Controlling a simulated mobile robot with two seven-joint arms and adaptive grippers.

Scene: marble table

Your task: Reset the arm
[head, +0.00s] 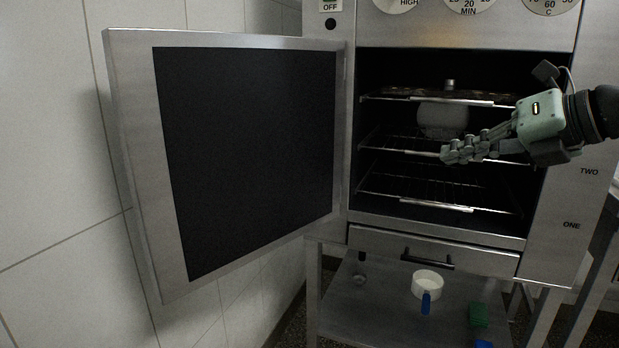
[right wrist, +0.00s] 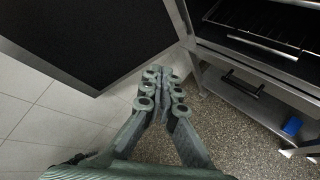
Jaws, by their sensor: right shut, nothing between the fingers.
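My right gripper (head: 452,154) comes in from the right in the head view, in front of the open oven (head: 532,195). Its fingers are shut and empty, pointing left at the height of the middle rack. In the right wrist view the closed fingers (right wrist: 160,85) point ahead, with speckled floor below them. A whitish rounded object (head: 443,120) shows behind the gripper inside the oven, partly hidden by the upper rack and the fingers. My left gripper is in neither view.
The oven door (head: 245,160) stands wide open to the left, and also shows in the right wrist view (right wrist: 90,35). Wire racks (head: 415,206) cross the oven. Below is a drawer with a dark handle (head: 428,262). On the lower shelf (head: 375,310) stand a white pan with a blue handle (head: 427,285) and a green item (head: 478,315).

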